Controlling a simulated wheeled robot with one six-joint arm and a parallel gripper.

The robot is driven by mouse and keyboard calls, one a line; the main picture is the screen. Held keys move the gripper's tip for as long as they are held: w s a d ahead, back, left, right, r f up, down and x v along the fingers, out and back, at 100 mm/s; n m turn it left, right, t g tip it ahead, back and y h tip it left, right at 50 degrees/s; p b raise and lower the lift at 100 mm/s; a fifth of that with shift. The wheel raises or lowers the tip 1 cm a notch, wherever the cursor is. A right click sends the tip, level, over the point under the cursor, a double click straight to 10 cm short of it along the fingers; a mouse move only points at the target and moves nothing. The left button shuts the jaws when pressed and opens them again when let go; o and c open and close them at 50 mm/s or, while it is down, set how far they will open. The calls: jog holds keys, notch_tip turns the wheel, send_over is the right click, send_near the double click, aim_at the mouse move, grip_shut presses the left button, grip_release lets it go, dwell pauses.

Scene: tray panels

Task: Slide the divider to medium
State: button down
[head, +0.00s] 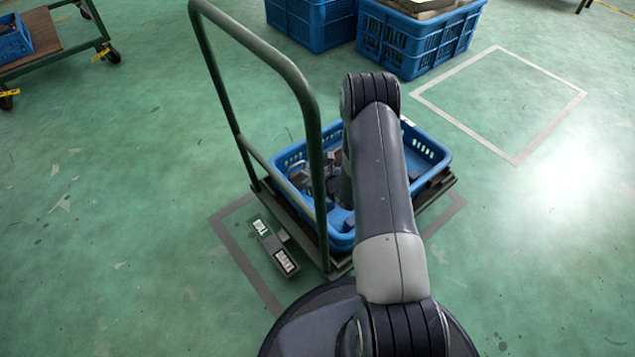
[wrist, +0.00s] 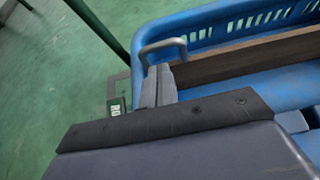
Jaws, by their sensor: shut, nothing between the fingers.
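The divider (wrist: 250,53) is a brown wooden board across the blue crate (wrist: 205,18) in the wrist view. A grey bent handle (wrist: 164,44) stands at its left end. My gripper (wrist: 158,72) is shut and empty, its fingertips just below the handle in the picture. I cannot tell whether they touch it. In the head view my arm covers the middle of the crate (head: 430,150), and I cannot make out the divider there. Two white labels (head: 285,262) sit on a dark strip beside the crate; their words are hard to read.
The crate stands on a trolley with a tall green rail (head: 275,55) at its left. Grey and blue parts (head: 322,168) lie in the crate. More blue crates (head: 415,45) stand behind. A cart (head: 65,45) is at the far left. The floor (head: 110,210) left is clear.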

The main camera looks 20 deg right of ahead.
aim_at(296, 166)
jog(key=shift+w+a+f+b, duration=0.15)
jog(key=shift+w+a, duration=0.15)
jog(key=shift+w, duration=0.4)
jog(key=shift+w+a+f+b, duration=0.15)
jog(key=shift+w+a, duration=0.15)
jog(key=shift+w, duration=0.35)
jog(key=shift+w+a+b, duration=0.25)
jog(key=shift+w+b, duration=0.35)
jog(key=shift+b, duration=0.05)
